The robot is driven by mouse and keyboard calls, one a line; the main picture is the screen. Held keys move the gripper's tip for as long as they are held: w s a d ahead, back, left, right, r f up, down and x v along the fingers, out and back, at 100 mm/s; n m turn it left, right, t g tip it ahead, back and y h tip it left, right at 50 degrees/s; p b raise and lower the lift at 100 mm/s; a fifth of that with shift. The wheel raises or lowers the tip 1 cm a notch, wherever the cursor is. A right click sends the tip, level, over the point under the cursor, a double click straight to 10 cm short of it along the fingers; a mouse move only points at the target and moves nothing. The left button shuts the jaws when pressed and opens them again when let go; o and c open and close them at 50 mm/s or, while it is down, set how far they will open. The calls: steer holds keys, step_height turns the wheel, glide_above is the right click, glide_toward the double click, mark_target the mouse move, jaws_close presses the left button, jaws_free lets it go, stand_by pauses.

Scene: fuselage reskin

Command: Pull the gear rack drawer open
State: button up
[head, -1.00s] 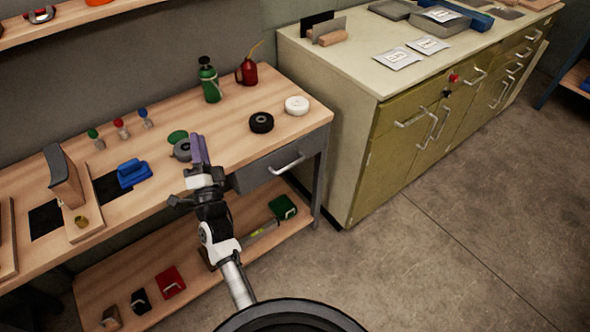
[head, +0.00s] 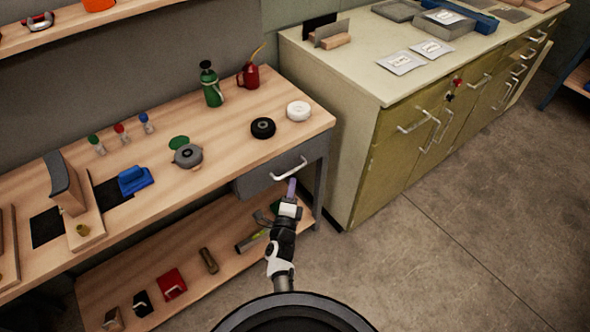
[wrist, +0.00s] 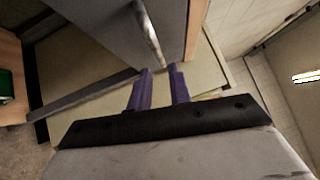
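The grey drawer (head: 258,183) hangs under the right end of the wooden workbench and looks shut. Its silver bar handle (head: 290,170) runs across the front. My gripper (head: 292,183) is just below and in front of the handle in the head view. In the wrist view my gripper (wrist: 160,70) shows two purple fingers with a gap between them, empty. There the handle (wrist: 150,35) lies just beyond the fingertips, its near end close to the gap. The drawer front (wrist: 105,30) fills the upper left. I cannot tell whether the fingers touch the handle.
The wooden workbench (head: 225,140) carries a black roll (head: 263,128), a white roll (head: 298,110) and a grey round part (head: 187,156). Its lower shelf (head: 190,265) holds tools. An olive cabinet (head: 385,150) stands to the right. The floor (head: 450,240) in front is clear.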

mark_target(295, 169)
steer(key=b+x, duration=0.1)
steer(key=x, duration=0.6)
steer(key=shift+w, duration=0.1)
jaws_close()
